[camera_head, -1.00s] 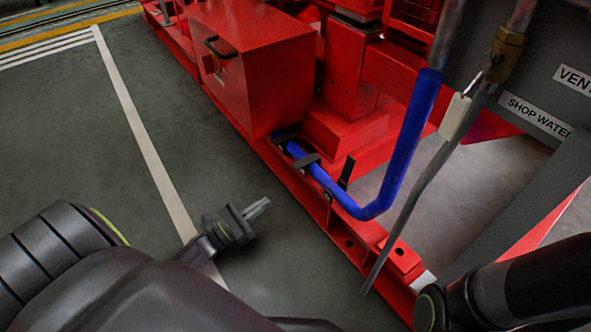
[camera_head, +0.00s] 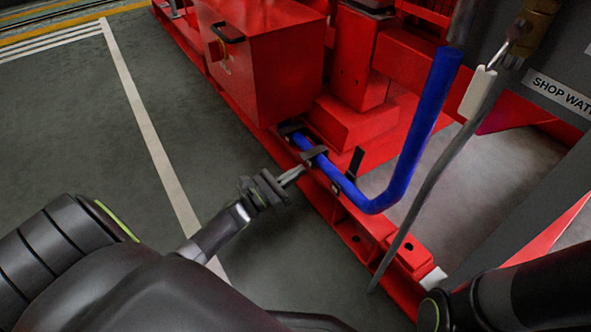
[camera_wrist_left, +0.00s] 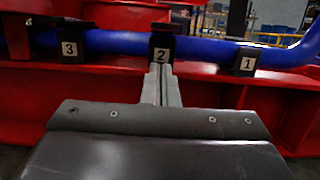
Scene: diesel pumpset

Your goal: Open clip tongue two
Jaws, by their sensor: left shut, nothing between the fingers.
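Clip two (camera_head: 314,154) is a black clip over the blue hose (camera_head: 420,130), on the red base rail. In the left wrist view clip two (camera_wrist_left: 163,42) carries a white "2" label at the centre, and its black tongue lies over the hose (camera_wrist_left: 105,42). My left gripper (camera_head: 292,176) is shut and empty. Its fingertips (camera_wrist_left: 161,77) are right in front of clip two, just below the label. I cannot tell whether they touch it. My right forearm shows at the lower right, but its gripper is out of view.
Clip three (camera_wrist_left: 70,48) is left of clip two, and clip one (camera_wrist_left: 247,60) is right of it. A black tongue (camera_head: 356,162) stands up beside clip one. A grey hose (camera_head: 440,175) hangs at the right. The floor left of the rail (camera_head: 355,235) is clear.

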